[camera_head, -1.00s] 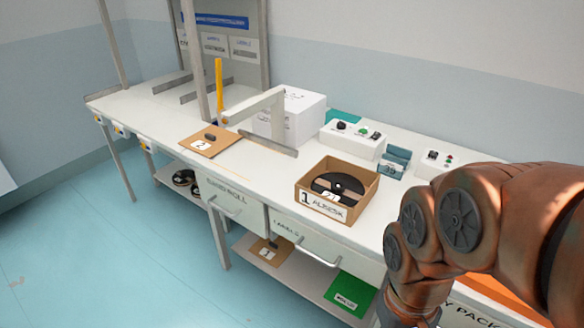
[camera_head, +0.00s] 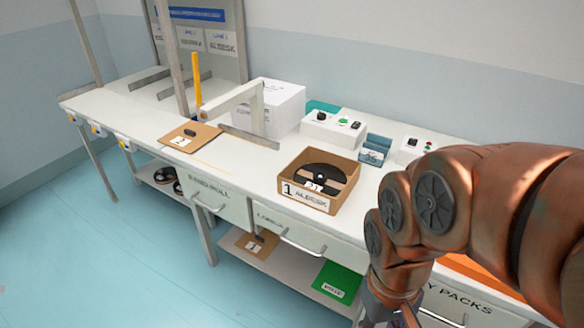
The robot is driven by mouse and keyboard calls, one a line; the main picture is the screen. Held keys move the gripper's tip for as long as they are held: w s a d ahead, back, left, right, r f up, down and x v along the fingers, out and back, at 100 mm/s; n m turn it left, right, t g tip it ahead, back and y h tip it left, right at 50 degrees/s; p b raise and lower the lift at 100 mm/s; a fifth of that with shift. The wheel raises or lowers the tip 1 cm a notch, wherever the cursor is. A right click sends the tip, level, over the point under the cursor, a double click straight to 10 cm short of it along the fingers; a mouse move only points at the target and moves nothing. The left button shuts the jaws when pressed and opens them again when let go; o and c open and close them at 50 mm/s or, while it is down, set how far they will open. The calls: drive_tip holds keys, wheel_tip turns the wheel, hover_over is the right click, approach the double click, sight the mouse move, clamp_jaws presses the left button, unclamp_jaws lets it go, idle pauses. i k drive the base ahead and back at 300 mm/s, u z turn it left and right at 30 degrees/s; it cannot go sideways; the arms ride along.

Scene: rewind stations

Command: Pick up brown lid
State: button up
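A flat brown lid (camera_head: 204,139) with a dark handle and a white label "2" lies on the white table, left of the middle. A second flat brown lid (camera_head: 243,240) with a dark handle and a label "1" lies on the lower shelf under the drawers. An open brown box (camera_head: 305,204) labelled "1" stands on the table with a black reel (camera_head: 318,177) inside. My arm comes in from the right and bends down at the table's front edge. Its lower end leaves the picture at the bottom, so my gripper's fingers do not show.
Black reels (camera_head: 165,175) lie on the shelf further left. A white box (camera_head: 275,108) and control boxes (camera_head: 332,130) stand at the table's back. The floor at left is clear.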

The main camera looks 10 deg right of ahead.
sight(191, 136)
drive_tip(key=u, duration=0.3)
drive_tip(key=i, duration=0.3)
drive_tip(key=u, duration=1.2)
drive_tip(key=i, duration=0.9)
drive_tip(key=u, duration=0.7)
drive_tip(key=i, duration=1)
drive_tip(key=z, duration=0.2)
